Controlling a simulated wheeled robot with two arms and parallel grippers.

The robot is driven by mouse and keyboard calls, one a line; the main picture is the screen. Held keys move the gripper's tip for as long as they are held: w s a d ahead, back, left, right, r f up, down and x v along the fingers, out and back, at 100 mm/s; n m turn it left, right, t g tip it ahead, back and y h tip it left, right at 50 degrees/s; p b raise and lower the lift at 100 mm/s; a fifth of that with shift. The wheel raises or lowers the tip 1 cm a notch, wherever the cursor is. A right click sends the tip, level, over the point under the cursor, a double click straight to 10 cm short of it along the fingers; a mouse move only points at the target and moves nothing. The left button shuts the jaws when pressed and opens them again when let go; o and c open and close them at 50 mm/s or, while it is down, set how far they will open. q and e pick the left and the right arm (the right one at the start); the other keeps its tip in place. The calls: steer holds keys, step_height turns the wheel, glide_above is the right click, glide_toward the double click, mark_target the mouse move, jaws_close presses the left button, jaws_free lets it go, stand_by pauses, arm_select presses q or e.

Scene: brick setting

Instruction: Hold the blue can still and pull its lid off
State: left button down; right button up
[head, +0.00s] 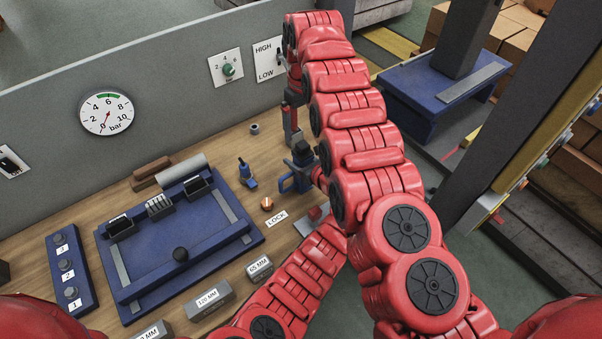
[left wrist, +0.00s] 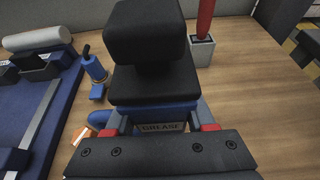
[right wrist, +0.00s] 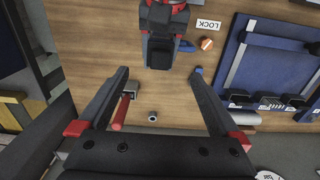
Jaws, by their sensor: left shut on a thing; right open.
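The blue can (head: 290,182) stands on the wooden bench; its "GREASE" label (left wrist: 161,127) faces my left wrist camera. Its black lid (left wrist: 150,85), with a block-shaped knob on top, sits on the can and shows in the head view (head: 302,154). My left gripper (left wrist: 158,120) is shut on the can, one finger on each side. My right gripper (right wrist: 160,71) is open and empty. In the right wrist view, the lid (right wrist: 160,50) lies ahead between its fingertips, apart from them. In the head view, my right arm partly hides the right gripper.
A red-handled tool in a grey block (left wrist: 202,48) stands behind the can. A small blue bottle (head: 245,172), an orange-topped piece (head: 267,203) and a metal nut (right wrist: 152,117) are nearby. A blue fixture (head: 150,270) lies left. A grey panel (head: 180,90) closes the back.

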mark_target(303, 144)
steer(key=shift+w+a+r, duration=0.1)
steer(key=shift+a+r, duration=0.25)
steer(key=shift+r, duration=0.15)
steer(key=shift+a+r+t+y, duration=0.1)
steer(key=shift+r+t+y, duration=0.25)
steer(key=shift+r, duration=0.35)
steer(key=shift+t, duration=0.35)
steer(key=f, duration=0.6)
steer(key=d+f, duration=0.1)
steer(key=f, duration=0.3)
steer(key=shift+r, duration=0.1)
jaws_close()
steer(key=shift+r, duration=0.15)
